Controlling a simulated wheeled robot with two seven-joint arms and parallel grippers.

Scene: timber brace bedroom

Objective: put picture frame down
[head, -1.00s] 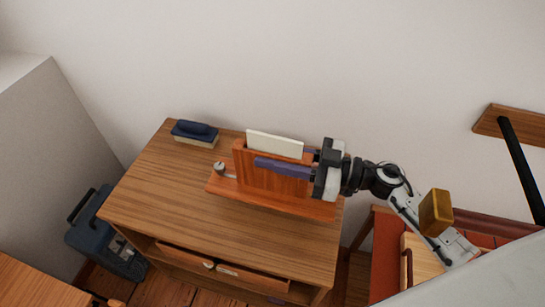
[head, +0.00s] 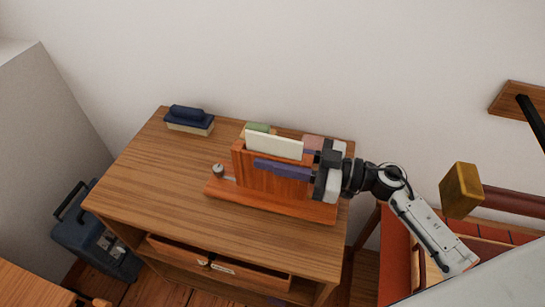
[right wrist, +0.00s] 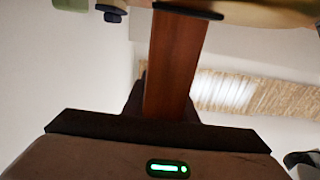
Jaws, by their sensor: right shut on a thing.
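In the right wrist view the wood (right wrist: 176,65) runs out from between the fingers. Whether the base touches the cabinet top is unclear. My left gripper is out of view.
A blue-topped brush (head: 190,121) lies at the back left of the cabinet. A green item (head: 258,128) and a pinkish item (head: 313,142) sit behind the frame. The top's left and front are clear. A blue case (head: 95,238) stands on the floor left.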

